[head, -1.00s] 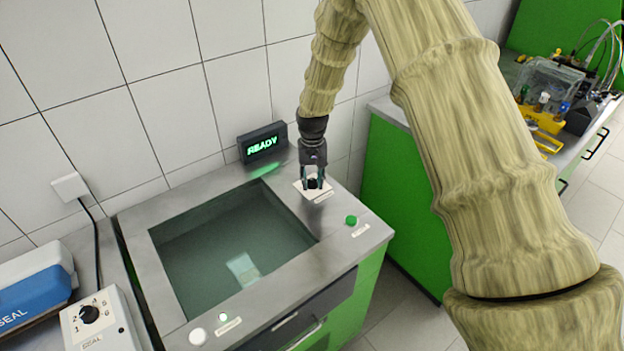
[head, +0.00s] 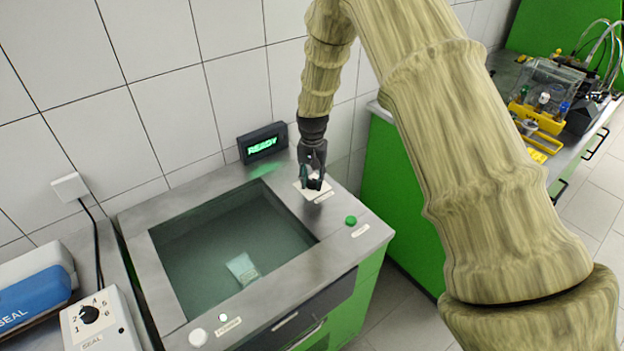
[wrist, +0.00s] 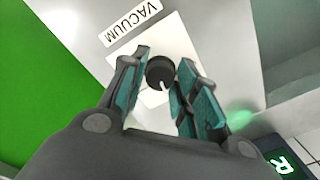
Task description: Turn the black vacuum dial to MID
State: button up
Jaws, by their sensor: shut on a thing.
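The black vacuum dial (wrist: 160,72) sits on a white plate (wrist: 183,48) beside the VACUUM label (wrist: 131,25). Its white pointer line points toward the bottom of the wrist view, away from the label. My gripper (wrist: 163,66) is shut on the dial, one teal-padded finger on each side. The plate's position marks cannot be read; the fingers cover part of it. In the head view my gripper (head: 313,182) reaches down to the plate at the machine's back right corner, and the dial is mostly hidden there.
A READY display (head: 263,143) stands behind the machine. A green button (head: 351,220) lies to the right of the dial. The open chamber (head: 232,245) holds a pale pouch (head: 242,268). A sealer control box (head: 97,320) is at lower left.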

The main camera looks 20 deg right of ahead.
aim_at(312, 180)
jog(key=o, duration=1)
jog(key=shift+o, duration=0.2)
jog(key=shift+r, duration=0.1)
notch_tip(312, 180, up, 12)
